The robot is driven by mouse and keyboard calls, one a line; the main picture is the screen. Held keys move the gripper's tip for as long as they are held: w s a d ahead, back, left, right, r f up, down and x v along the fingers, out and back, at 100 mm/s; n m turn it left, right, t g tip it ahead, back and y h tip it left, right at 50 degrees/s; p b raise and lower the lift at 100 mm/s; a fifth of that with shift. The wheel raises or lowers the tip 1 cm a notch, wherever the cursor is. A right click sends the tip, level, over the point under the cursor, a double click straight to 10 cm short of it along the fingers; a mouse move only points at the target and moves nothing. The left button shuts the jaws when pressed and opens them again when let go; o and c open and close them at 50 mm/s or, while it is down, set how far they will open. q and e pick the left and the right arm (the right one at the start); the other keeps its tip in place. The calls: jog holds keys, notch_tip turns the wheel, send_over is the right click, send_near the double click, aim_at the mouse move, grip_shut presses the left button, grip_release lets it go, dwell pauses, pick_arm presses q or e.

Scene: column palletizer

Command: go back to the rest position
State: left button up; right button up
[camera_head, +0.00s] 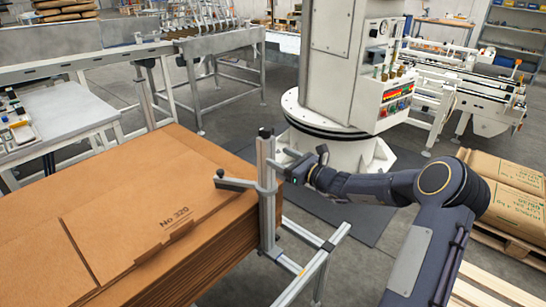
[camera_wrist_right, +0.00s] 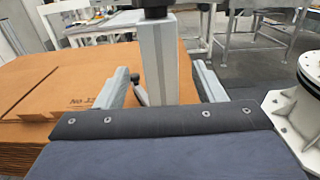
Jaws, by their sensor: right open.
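My right gripper (camera_head: 284,163) is open at the upright metal post (camera_head: 267,195) beside the cardboard stack. In the right wrist view the two fingers of the gripper (camera_wrist_right: 162,84) stand apart, with the post (camera_wrist_right: 158,58) between them in the picture. I cannot tell whether either finger touches it. The post has a dark cap, and a short grey bar with a dark end (camera_head: 234,184) reaches from it over the cardboard. My right arm reaches in from the lower right. My left gripper does not show.
The stack of brown cardboard sheets (camera_head: 150,215) fills the lower left. A low metal frame (camera_head: 318,262) stands by the post. A white machine column (camera_head: 338,60) rises behind my arm. Brown sacks (camera_head: 508,190) lie on a pallet at the right. Grey floor shows between them.

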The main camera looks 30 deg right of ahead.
jog(key=shift+s+d, duration=0.15)
jog(key=shift+s, duration=0.25)
jog(key=s+a+r+n+g+y, duration=0.2)
jog(key=s+a+r+n, duration=0.1)
jog(key=a+n, duration=0.15)
jog(key=s+a+r+n+g+y, duration=0.1)
jog(key=s+a+r+n+g, duration=0.1)
jog(key=s+a+n, duration=0.3)
jog(key=s+a+r+n+g, duration=0.1)
jog(key=s+a+n+g, duration=0.4)
jog(key=s+a+n, duration=0.65)
jog(key=s+d+f+n+h, duration=0.1)
jog(key=s+f+n+h, duration=0.1)
jog(key=s, duration=0.4)
jog(key=s+d+f+n+g+h, duration=0.1)
jog(key=s+d+f+n+h, duration=0.1)
jog(key=s+n, duration=0.2)
jog(key=s+d+f+n+g+h, duration=0.1)
jog(key=s+f+n+h, duration=0.1)
jog(key=s, duration=0.7)
jog(key=shift+s+d+n, duration=0.3)
jog(key=shift+s+n, duration=0.1)
jog(key=shift+o, duration=0.4)
